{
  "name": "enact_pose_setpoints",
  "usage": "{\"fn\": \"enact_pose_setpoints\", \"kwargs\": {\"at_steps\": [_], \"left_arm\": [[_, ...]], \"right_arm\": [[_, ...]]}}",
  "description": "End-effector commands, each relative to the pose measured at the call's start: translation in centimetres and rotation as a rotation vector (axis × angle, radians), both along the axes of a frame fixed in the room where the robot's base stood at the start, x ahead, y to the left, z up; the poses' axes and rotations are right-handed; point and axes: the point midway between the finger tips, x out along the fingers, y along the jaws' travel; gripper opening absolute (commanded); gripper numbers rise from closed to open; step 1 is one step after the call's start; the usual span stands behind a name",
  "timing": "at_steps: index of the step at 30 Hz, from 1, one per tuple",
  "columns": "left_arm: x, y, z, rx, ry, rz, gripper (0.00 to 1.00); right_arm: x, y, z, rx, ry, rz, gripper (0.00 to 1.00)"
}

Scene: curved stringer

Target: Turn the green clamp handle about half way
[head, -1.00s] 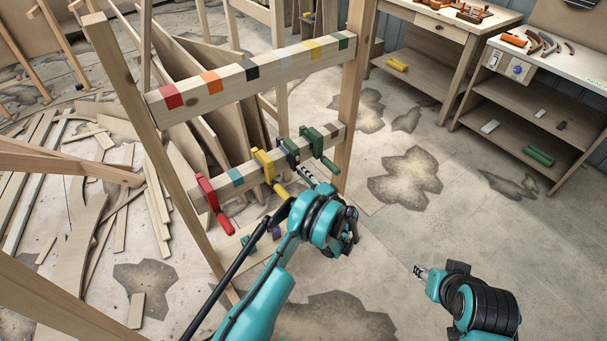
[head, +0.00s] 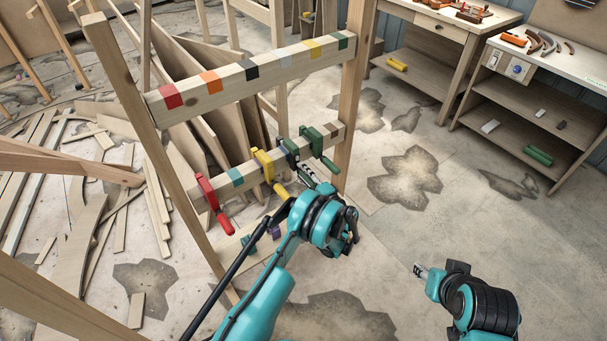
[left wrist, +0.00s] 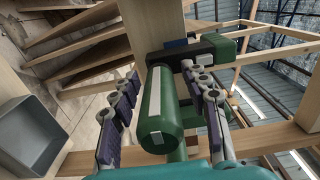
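The green clamp (head: 313,140) sits on the lower rail of the wooden frame, near its right post. Its green handle (head: 330,164) hangs at the near side of the rail. In the left wrist view the handle (left wrist: 160,115) is a green cylinder with a pale stripe. My left gripper (head: 309,179) has its padded fingers on either side of this handle, with gaps showing between fingers and handle. It also shows in the left wrist view (left wrist: 163,110). My right gripper (head: 420,270) is over the floor at the right; its finger opening is too small to judge.
The upper rail (head: 228,88) has coloured patches. Wood scraps cover the left floor. Benches stand at back right.

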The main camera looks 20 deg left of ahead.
Motion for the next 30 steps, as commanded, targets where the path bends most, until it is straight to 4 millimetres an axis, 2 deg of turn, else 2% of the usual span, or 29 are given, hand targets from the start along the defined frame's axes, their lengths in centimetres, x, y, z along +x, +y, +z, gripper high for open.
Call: {"fn": "enact_pose_setpoints", "kwargs": {"at_steps": [8,11,21,25,30], "left_arm": [[-0.3,-0.4,0.0,0.0,0.0,0.0,0.45],[-1.1,-1.6,0.0,0.0,0.0,-0.003,0.45],[-5.6,-7.3,0.0,0.0,0.0,-0.004,0.45],[-6.7,-8.7,0.0,0.0,0.0,-0.003,0.45],[-7.4,-9.4,0.0,0.0,0.0,0.0,0.45]], "right_arm": [[0.0,0.0,0.0,0.0,0.0,0.0,0.4],[0.0,0.0,0.0,0.0,0.0,0.0,0.4],[0.0,0.0,0.0,0.0,0.0,0.0,0.4],[0.0,0.0,0.0,0.0,0.0,0.0,0.4],[0.0,0.0,0.0,0.0,0.0,0.0,0.4]]}}
